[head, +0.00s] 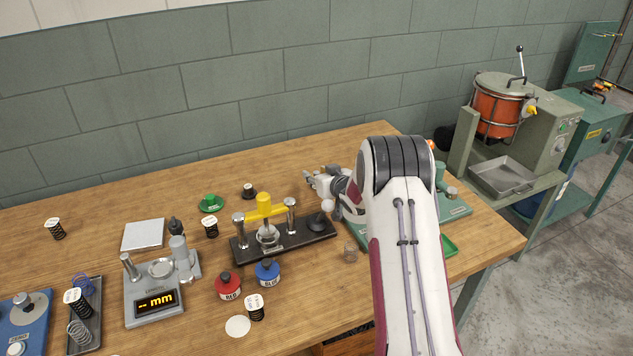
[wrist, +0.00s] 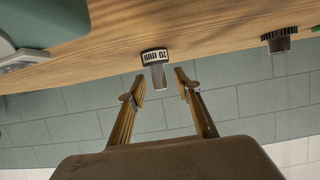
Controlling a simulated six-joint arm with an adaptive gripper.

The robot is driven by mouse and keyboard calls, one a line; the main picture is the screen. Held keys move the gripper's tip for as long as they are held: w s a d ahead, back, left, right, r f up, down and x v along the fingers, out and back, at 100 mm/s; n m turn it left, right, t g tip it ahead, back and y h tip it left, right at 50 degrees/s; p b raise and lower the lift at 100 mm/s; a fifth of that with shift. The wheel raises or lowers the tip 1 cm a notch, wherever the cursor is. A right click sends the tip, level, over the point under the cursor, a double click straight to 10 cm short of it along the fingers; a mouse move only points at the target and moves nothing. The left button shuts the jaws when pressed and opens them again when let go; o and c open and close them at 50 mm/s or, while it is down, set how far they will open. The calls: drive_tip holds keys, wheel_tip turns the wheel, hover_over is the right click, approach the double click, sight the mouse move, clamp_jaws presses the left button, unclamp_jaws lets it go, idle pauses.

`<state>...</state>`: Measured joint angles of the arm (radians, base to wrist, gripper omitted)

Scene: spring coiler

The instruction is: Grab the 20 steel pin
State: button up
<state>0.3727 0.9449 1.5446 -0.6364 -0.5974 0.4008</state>
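The 20 mm steel pin (wrist: 158,74) shows in the wrist view, a short grey cylinder on a dark round base with a white "20 mm" label. It stands on the wooden table near its back edge. My gripper (wrist: 161,84) is open, one finger on each side of the pin's line, with the pin's grey end at the gap between the fingertips. I cannot tell whether either finger touches it. In the head view my gripper (head: 312,182) is low over the table's back part, and I cannot make out the 20 mm pin there.
Another dark-based pin (wrist: 279,42) stands to one side; a similar one shows in the head view (head: 249,190). A black fixture with a yellow bridge (head: 264,209) stands in front and left of my gripper. A wall lies behind.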

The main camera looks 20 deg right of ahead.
sight(317, 172)
drive_tip(key=shift+w, duration=0.1)
idle(0.4)
clamp_jaws()
drive_tip(key=shift+r, duration=0.15)
drive_tip(key=shift+r, duration=4.85)
